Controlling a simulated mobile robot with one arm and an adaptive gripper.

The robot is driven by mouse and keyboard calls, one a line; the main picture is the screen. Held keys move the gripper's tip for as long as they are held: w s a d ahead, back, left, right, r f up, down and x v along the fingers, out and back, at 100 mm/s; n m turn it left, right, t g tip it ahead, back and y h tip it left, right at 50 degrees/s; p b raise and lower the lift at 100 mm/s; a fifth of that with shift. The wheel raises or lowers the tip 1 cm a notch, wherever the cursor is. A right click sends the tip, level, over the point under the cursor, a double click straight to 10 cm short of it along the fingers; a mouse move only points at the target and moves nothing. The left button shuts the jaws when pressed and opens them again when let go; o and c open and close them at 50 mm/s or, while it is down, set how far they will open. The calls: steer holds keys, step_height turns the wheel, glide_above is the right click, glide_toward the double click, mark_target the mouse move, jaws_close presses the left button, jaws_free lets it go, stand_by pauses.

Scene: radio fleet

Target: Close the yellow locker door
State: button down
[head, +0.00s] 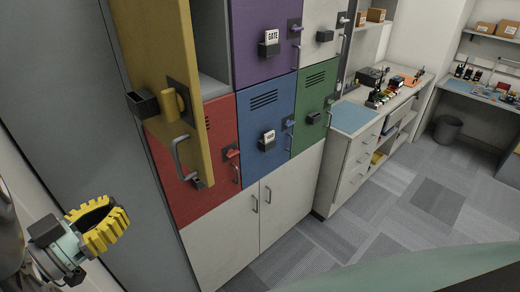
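The yellow locker door (152,55) stands open at the upper left of the head view, swung out from the locker block. It carries a grey bar handle (181,160), a yellow knob (176,103) and a small dark box (142,103). Part of the open compartment (211,45) shows to the right of the door. My gripper (98,222), with yellow ridged fingers, is at the lower left, below and left of the door and apart from it. Its fingers curve around a dark gap, and I cannot tell whether they are open or shut.
Red (205,165), blue (266,118), purple (262,40) and green (314,105) locker doors are shut. White cupboards (291,197) stand below. A counter (352,118) with drawers and radios is at the right. A bin (447,128) stands beyond. The carpeted floor (390,215) at the right is clear.

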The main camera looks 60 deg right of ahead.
steer(key=p, duration=0.3)
glide_toward(194, 157)
steer(key=d, duration=0.3)
steer(key=shift+w+d, duration=0.1)
steer(key=shift+d, duration=0.55)
steer(key=shift+f, duration=0.1)
steer(key=shift+d, duration=0.15)
